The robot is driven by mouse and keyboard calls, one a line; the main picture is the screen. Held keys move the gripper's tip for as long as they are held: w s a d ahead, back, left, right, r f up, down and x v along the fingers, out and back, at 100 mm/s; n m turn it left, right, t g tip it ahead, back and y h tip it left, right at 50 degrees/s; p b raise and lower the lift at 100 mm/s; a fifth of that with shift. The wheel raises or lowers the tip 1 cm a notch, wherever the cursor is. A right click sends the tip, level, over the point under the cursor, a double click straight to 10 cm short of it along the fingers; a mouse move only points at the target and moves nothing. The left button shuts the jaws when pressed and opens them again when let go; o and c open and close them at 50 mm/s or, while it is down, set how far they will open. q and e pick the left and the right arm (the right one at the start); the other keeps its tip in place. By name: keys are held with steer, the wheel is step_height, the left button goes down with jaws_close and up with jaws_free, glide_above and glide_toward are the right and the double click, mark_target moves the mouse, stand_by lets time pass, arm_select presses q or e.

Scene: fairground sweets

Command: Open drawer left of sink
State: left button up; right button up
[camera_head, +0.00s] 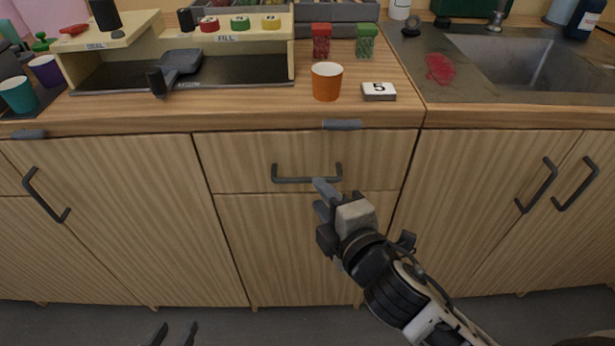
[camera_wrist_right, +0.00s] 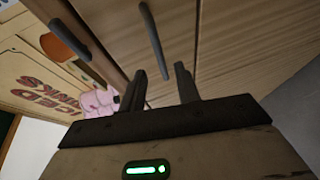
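The wooden drawer (camera_head: 245,165) left of the sink (camera_head: 530,62) is shut, its front flush with the cabinet. Its dark bar handle (camera_head: 290,180) runs level across the front; a dark handle bar (camera_wrist_right: 152,38) also shows in the right wrist view. My right gripper (camera_head: 322,198) is just below the handle's right end, fingers spread. In the right wrist view its two fingers (camera_wrist_right: 160,86) are apart with nothing between them, and the bar's near end lies just beyond the tips. My left gripper (camera_head: 174,334) is low at the bottom edge, fingers apart and empty, away from the drawer.
A grey piece (camera_head: 342,125) sits on the counter edge. Other cabinet handles (camera_head: 537,185) are to the right. The floor (camera_head: 90,325) in front is clear.

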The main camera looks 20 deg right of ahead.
mark_target(308, 182)
steer(key=x, duration=0.6)
steer(key=shift+w+f, duration=0.1)
steer(key=shift+w, duration=0.25)
steer(key=shift+a, duration=0.1)
jaws_close()
